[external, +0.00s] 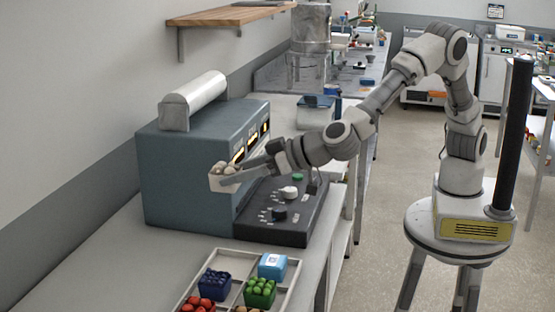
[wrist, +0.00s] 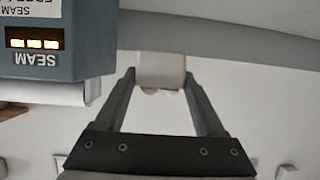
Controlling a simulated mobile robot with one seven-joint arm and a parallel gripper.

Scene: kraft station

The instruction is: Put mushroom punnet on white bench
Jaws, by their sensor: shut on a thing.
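The mushroom punnet (external: 222,184) is a small white tub with pale brown mushrooms heaped in it. My gripper (external: 237,177) is shut on it and holds it up in front of the blue-grey machine, above the bench. In the wrist view the punnet (wrist: 161,68) sits between the two fingertips of my gripper (wrist: 160,82), with a finger at each side. The white bench (external: 95,268) runs along the left wall under the machine. Its front left stretch shows bare.
The blue-grey machine (external: 185,185) with lit displays and a dark knob panel (external: 285,222) stands on the bench close to the punnet. A tray (external: 288,285) of coloured punnets lies at the front. A wooden shelf (external: 225,16) hangs above.

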